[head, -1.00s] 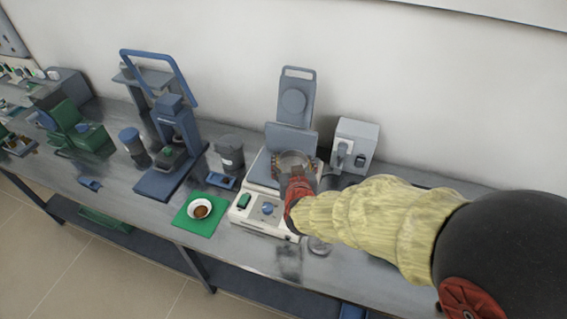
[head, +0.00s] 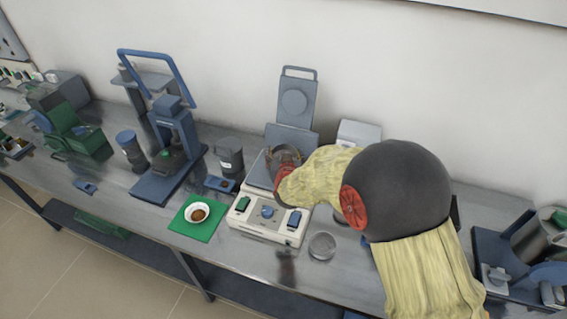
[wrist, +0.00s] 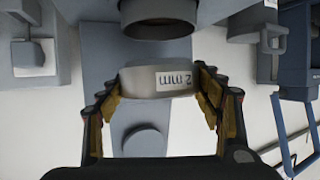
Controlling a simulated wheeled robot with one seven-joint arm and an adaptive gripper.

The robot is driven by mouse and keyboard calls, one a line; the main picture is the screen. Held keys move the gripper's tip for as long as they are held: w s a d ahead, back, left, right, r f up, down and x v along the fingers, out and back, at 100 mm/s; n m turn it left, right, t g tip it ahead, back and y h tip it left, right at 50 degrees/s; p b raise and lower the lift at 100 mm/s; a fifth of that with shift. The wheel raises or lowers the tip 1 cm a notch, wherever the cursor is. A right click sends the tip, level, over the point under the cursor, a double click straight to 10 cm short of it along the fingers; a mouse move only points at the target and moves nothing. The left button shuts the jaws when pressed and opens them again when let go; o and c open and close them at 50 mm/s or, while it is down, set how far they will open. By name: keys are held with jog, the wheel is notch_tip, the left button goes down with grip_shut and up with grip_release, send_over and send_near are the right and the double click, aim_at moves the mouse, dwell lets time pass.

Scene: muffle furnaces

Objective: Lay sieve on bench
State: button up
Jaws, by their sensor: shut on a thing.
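The sieve is a pale ring with a "2 mm" label, seen in the wrist view (wrist: 145,82). My gripper (wrist: 160,92) is shut on it, one finger on each side. In the head view the sieve (head: 286,156) shows at the tip of my gripper (head: 282,172), over the back of the white-and-grey sieve shaker (head: 268,228). A dark open cylinder (wrist: 157,24) lies just beyond the sieve in the wrist view; I cannot tell whether they touch. The bench (head: 250,262) is grey metal, and its right part is partly hidden by my arm.
A round, flat grey disc (head: 321,246) lies on the bench right of the shaker. A green mat (head: 205,230) with a white bowl (head: 198,211) lies to the left. A blue-framed press (head: 172,140) stands farther left. Blue-grey equipment (head: 492,255) stands at the right.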

jog(key=shift+w+f, duration=0.35)
jog(key=shift+w+a+f+b, duration=0.15)
jog(key=shift+f+b, duration=0.2)
jog(key=shift+f, duration=0.45)
jog(key=shift+w+d+f+b, duration=0.1)
jog(key=shift+f+b, duration=0.25)
jog(key=shift+f, duration=0.45)
jog(key=shift+f, duration=0.2)
jog(key=o, duration=1.7)
